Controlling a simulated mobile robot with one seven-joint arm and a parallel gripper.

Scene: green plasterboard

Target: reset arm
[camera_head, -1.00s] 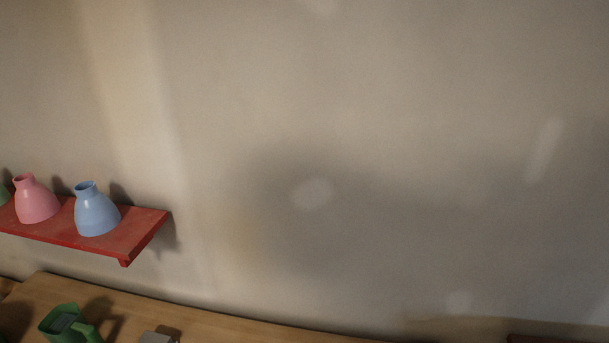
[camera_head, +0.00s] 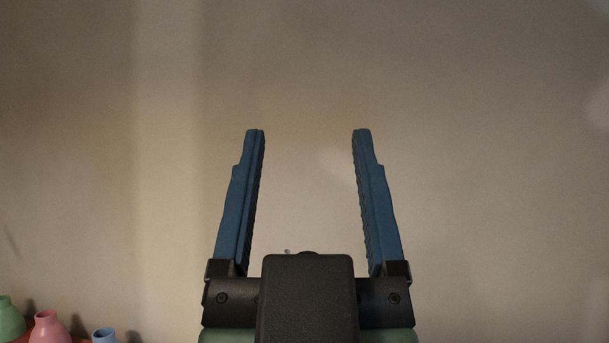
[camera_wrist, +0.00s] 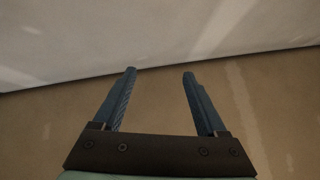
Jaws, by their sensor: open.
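My gripper (camera_head: 308,135) is in the middle of the head view, with its two blue fingers pointing up and wide apart. It is open, and nothing is between the fingers. In the wrist view my gripper (camera_wrist: 160,72) also shows both fingers spread and empty. Behind it in the head view is a plain beige wall (camera_head: 450,120).
At the lower left of the head view are a green vase (camera_head: 10,318), a pink vase (camera_head: 48,328) and a blue vase (camera_head: 104,335), all cut by the frame edge. A little red shelf shows beneath them. The space around my gripper looks clear.

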